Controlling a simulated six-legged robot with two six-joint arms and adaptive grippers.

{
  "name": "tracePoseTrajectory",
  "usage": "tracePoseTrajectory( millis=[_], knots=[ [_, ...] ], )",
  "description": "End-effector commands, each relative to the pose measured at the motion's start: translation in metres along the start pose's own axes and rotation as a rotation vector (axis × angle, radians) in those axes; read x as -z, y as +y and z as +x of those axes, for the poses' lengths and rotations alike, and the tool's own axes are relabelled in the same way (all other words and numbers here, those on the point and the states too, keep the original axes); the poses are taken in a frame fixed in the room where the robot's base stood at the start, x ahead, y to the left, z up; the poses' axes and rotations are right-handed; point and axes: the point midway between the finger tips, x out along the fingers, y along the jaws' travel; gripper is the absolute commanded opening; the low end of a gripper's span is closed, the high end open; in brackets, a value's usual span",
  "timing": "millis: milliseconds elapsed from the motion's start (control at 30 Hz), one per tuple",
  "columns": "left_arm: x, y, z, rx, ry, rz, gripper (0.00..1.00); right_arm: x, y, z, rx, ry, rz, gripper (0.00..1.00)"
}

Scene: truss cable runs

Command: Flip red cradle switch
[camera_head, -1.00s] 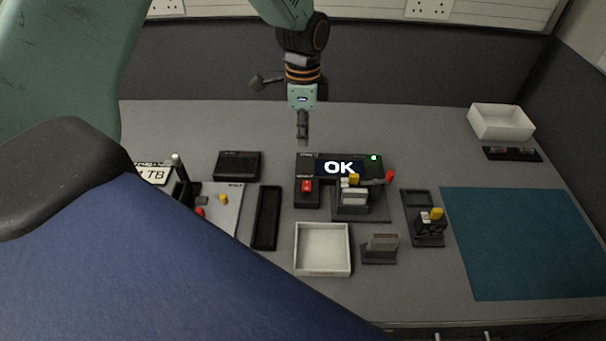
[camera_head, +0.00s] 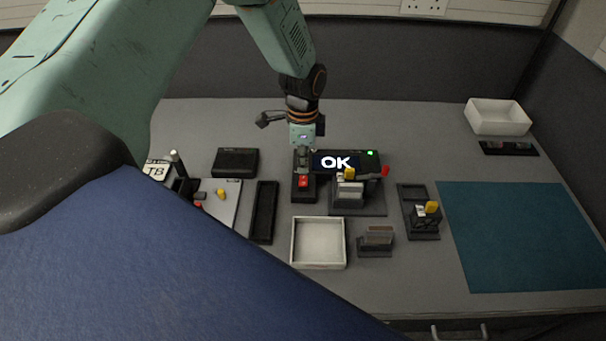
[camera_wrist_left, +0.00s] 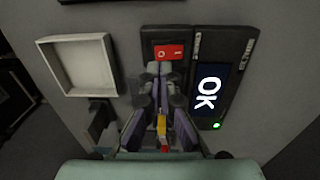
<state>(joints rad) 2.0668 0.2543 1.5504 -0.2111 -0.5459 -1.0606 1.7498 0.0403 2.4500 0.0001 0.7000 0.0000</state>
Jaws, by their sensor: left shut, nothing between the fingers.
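The red rocker switch (camera_head: 303,182) sits in a black housing left of the display box showing "OK" (camera_head: 337,162). In the left wrist view the switch (camera_wrist_left: 169,52) shows O and I marks. My left gripper (camera_head: 302,168) points down just behind the switch, its fingers shut and empty. In the wrist view the fingertips (camera_wrist_left: 159,68) are at the edge of the switch; I cannot tell whether they touch it. A cradle (camera_head: 362,208) with a yellow part and a red-tipped lever (camera_head: 384,171) stands right of the switch. My right gripper is out of view.
A white open tray (camera_head: 318,243) lies in front of the switch, with a black narrow tray (camera_head: 264,212) to its left. A small holder with a yellow-topped part (camera_head: 424,215) stands right, beside a bare teal mat (camera_head: 515,235).

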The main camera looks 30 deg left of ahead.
Motion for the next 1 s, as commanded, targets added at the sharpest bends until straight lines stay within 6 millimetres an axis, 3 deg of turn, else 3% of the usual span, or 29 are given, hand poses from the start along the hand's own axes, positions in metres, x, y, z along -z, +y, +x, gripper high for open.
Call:
tracePoseTrajectory(
  millis=[100,300,1000],
  knots=[
    [0.000,0.001,0.021,-0.002,-0.002,0.001,0.00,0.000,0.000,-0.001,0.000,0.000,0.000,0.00],
    [0.000,0.000,0.040,-0.001,0.000,0.000,0.00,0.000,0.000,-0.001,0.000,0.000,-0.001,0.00],
    [0.000,0.003,0.050,-0.001,0.000,0.000,0.00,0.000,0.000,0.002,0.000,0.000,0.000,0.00]
  ],
)
